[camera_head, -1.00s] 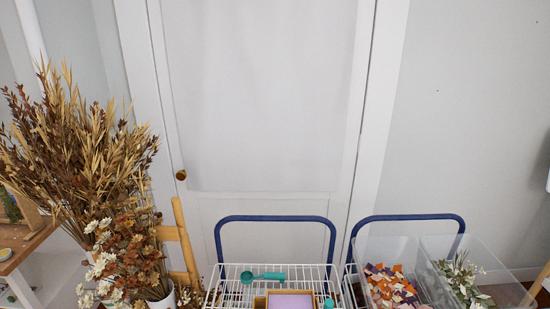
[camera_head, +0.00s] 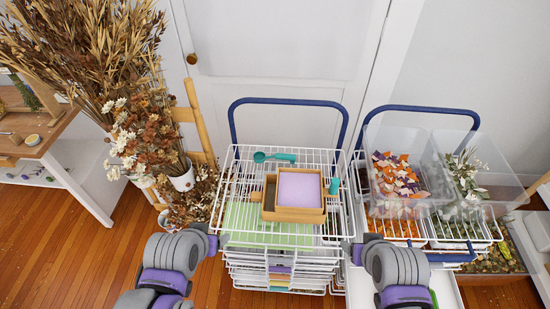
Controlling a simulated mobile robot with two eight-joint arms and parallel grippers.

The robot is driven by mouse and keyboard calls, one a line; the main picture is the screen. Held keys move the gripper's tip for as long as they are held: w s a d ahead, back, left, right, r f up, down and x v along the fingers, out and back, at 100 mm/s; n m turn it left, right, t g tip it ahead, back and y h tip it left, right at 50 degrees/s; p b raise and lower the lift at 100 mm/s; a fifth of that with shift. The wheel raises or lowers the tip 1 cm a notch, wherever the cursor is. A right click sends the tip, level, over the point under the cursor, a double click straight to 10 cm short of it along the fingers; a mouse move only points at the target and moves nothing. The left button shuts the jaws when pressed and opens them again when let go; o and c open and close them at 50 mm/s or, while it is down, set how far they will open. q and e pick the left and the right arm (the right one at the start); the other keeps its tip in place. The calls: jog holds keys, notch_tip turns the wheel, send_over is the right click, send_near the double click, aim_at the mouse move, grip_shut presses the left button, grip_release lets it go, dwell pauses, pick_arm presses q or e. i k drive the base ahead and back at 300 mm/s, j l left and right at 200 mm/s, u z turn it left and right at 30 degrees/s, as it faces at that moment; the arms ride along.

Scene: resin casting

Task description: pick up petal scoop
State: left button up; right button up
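The petal scoop appears to be the teal scoop (camera_head: 262,157) lying on the top of the white wire rack (camera_head: 228,207). Its round bowl is to the left and its handle points right. It lies behind a wooden frame (camera_head: 290,214) with a pale lilac panel (camera_head: 299,188). Parts of my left arm and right arm show at the bottom, in front of the rack and well apart from the scoop. The fingers of both grippers cannot be made out.
A small teal item (camera_head: 334,186) stands right of the frame. A blue-handled cart (camera_head: 418,107) at right carries clear bins (camera_head: 480,145) of petals and greenery. Dried flowers (camera_head: 115,75) and a white-sided bench (camera_head: 85,185) are at left. Wooden floor (camera_head: 60,250) shows at lower left.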

aim_at(259, 157)
jog(key=z, duration=2.15)
jog(key=u, duration=2.3)
jog(key=i+j+u, duration=0.2)
jog(key=u, duration=0.2)
jog(key=i+j+u, duration=0.1)
jog(key=i+u, duration=0.3)
jog(key=k, duration=0.05)
